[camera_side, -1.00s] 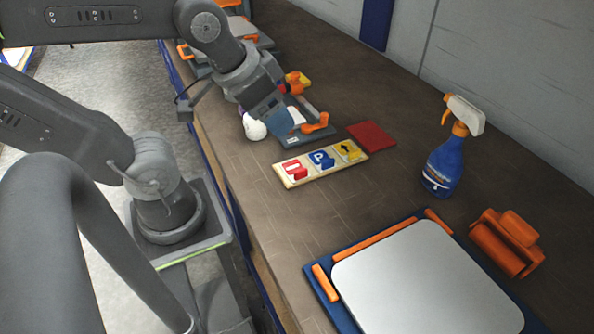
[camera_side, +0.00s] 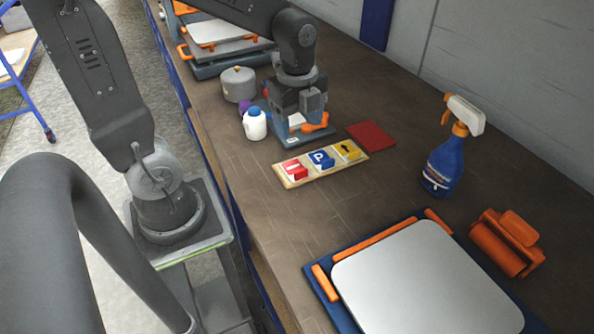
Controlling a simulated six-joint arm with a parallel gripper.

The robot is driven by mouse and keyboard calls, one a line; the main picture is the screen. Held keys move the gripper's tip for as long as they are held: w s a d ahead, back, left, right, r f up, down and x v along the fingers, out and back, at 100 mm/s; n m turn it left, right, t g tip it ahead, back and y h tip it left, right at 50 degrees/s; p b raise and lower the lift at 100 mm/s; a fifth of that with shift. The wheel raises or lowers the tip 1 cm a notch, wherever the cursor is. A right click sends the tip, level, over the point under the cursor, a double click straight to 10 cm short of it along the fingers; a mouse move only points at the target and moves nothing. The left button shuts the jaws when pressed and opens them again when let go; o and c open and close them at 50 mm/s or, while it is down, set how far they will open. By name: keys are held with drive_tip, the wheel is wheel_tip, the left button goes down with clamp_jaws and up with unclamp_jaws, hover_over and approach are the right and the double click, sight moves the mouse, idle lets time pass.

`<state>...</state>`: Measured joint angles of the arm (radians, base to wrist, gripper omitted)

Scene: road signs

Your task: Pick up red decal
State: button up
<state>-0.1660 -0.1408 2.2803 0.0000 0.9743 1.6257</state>
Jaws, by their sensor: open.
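A red piece with a white mark (camera_side: 294,168), which looks like the red decal, sits at the left end of a light wooden board (camera_side: 326,171). A blue piece with a white P (camera_side: 321,159) and a yellow piece with a black arrow (camera_side: 347,150) sit beside it on the same board. My gripper (camera_side: 298,120) is open and points down over a dark plate with an orange clamp (camera_side: 315,123), behind the board. It is apart from the red piece. The arm hides part of the plate, and the fingertips are hard to make out.
A white bottle (camera_side: 255,125) and a grey pot (camera_side: 239,84) stand left of my gripper. A red flat square (camera_side: 371,136) lies right of the board. A spray bottle (camera_side: 449,150), an orange holder (camera_side: 505,243) and a silver plate (camera_side: 427,285) are further right and front.

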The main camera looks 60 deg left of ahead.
drive_tip(key=f+m, duration=0.1)
hover_over(301, 170)
drive_tip(key=f, duration=0.7)
drive_tip(key=shift+s+d+f, duration=0.1)
drive_tip(key=shift+s+f, duration=0.2)
drive_tip(key=shift+f, duration=0.1)
drive_tip(key=shift+w+f, duration=0.15)
drive_tip(key=shift+f, duration=1.3)
drive_tip(key=shift+w+f, duration=0.1)
drive_tip(key=shift+f, duration=1.3)
drive_tip(key=shift+c, duration=0.2)
drive_tip(key=c, duration=0.6)
drive_tip(key=shift+c, duration=0.2)
drive_tip(key=shift+r, duration=0.15)
